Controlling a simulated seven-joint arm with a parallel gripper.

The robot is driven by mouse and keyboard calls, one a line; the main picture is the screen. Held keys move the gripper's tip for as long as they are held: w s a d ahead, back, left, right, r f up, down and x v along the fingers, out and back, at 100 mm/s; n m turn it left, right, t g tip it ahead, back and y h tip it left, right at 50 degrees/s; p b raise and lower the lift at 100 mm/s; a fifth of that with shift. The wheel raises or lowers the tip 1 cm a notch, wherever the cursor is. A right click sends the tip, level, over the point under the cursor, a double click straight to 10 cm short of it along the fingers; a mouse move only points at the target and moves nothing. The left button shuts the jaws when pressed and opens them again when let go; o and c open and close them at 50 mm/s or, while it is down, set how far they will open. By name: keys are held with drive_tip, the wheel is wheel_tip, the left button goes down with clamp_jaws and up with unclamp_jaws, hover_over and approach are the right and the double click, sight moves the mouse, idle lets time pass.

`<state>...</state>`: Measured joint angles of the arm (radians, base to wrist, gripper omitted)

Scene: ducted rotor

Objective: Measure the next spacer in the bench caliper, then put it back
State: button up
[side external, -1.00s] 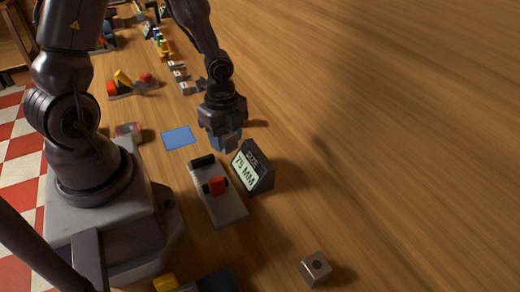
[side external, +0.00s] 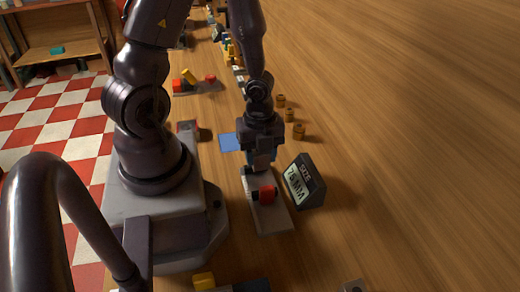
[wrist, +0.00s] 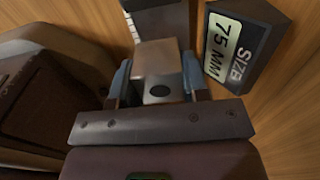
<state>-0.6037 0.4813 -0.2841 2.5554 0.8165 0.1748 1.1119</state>
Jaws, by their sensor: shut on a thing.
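My gripper (side external: 262,160) is shut on a metallic, block-shaped spacer (wrist: 158,72) with a dark round hole, seen between the fingers in the wrist view. In the side view the fingers hang over the back end of the bench caliper (side external: 273,222), and the spacer is mostly hidden. The caliper is a pale grey bar with a red slider (side external: 267,194). It also shows ahead of the spacer in the wrist view (wrist: 165,22). I cannot tell whether the spacer touches it. The dark display (side external: 306,183) beside it reads SIZE 75 MM, clearest in the wrist view (wrist: 238,45).
A blue mat (side external: 229,142) lies behind the caliper, left of my gripper. Another metallic block (side external: 353,286) is cut off at the bottom edge. The table's right side is clear.

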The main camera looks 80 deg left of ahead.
sight(260, 183)
drive_tip(key=shift+f, duration=2.85)
drive_tip(key=o, duration=1)
drive_tip(key=shift+o, duration=0.2)
drive_tip(key=shift+r, duration=0.1)
drive_tip(key=shift+r, duration=3.65)
